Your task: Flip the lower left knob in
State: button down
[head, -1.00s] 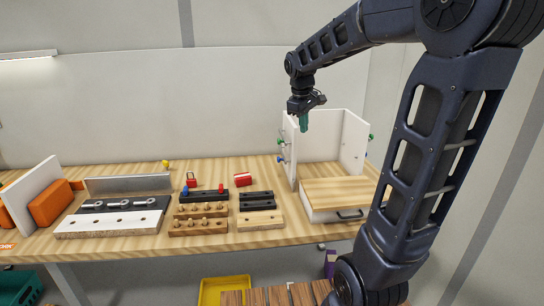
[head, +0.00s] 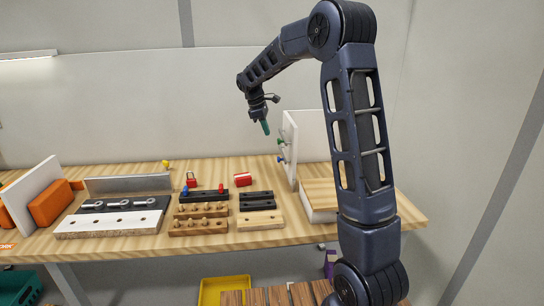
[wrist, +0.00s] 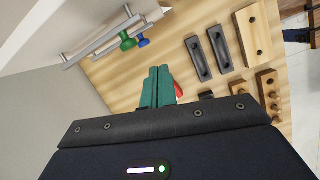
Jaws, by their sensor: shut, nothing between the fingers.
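A white upright panel (head: 291,150) stands on the workbench, with a green knob (head: 281,142) above a blue knob (head: 281,160) on its left side. Both knobs stick out to the left. In the wrist view the green knob (wrist: 127,41) and the blue knob (wrist: 142,41) show at the top, beside metal rods. My gripper (head: 266,128), with green fingers, is in the air to the left of the panel, above knob height and touching nothing. In the wrist view its fingertips (wrist: 159,72) are together and empty. My arm hides the panel's right-hand counterpart.
Black slotted blocks (head: 257,196), wooden peg blocks (head: 198,226), a red block (head: 243,179) and a white drilled board (head: 110,222) lie on the workbench to the left. Bare wood lies between the red block and panel.

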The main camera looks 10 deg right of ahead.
jog(key=w+a+f+n, duration=0.2)
jog(key=w+a+f, duration=0.2)
jog(key=w+f, duration=0.1)
jog(key=shift+a+h, duration=0.2)
jog(key=shift+h, duration=0.1)
jog(key=d+f, duration=0.7)
jog(key=f, duration=0.2)
jog(key=shift+s+d+f, duration=0.2)
jog(key=shift+s+d, duration=0.05)
jog(key=shift+d, duration=0.05)
dwell(0.4)
jog(key=shift+d, duration=1.25)
